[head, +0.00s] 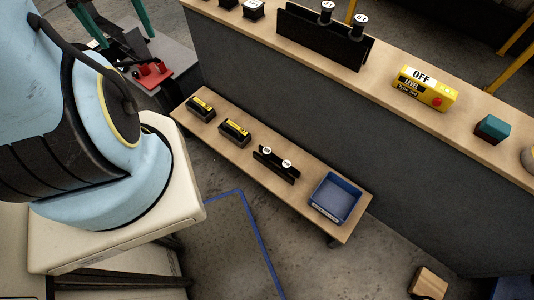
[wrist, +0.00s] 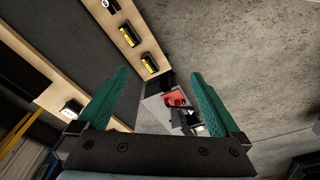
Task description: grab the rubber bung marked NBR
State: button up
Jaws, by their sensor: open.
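No marking that reads NBR can be made out in either view. A black holder on the low bench (head: 275,166) carries small pieces with round white tops (head: 286,163), their lettering too small to read. A larger black holder on the high counter (head: 322,38) carries two pieces with round white marked tops (head: 361,19). My gripper (wrist: 158,74) shows in the wrist view with its two green fingers wide apart and nothing between them. It is well away from both holders.
The low bench (head: 228,155) also bears two black-and-yellow boxes (head: 235,131) and a blue tray (head: 335,198). The high counter (head: 480,101) has a yellow OFF box (head: 425,88) and a teal block (head: 492,128). A grey stand bears red pieces (head: 153,73). A wooden block (head: 428,283) is low right.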

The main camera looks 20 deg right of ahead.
aim_at(266, 151)
jog(key=i+j, duration=0.65)
jog(key=i+j+z, duration=0.15)
jog(key=z, duration=0.3)
jog(key=j+z, duration=0.2)
jog(key=z, duration=0.2)
jog(key=i+j+z, duration=0.15)
jog(key=z, duration=0.3)
jog(key=j+z, duration=0.1)
jog(key=z, duration=0.3)
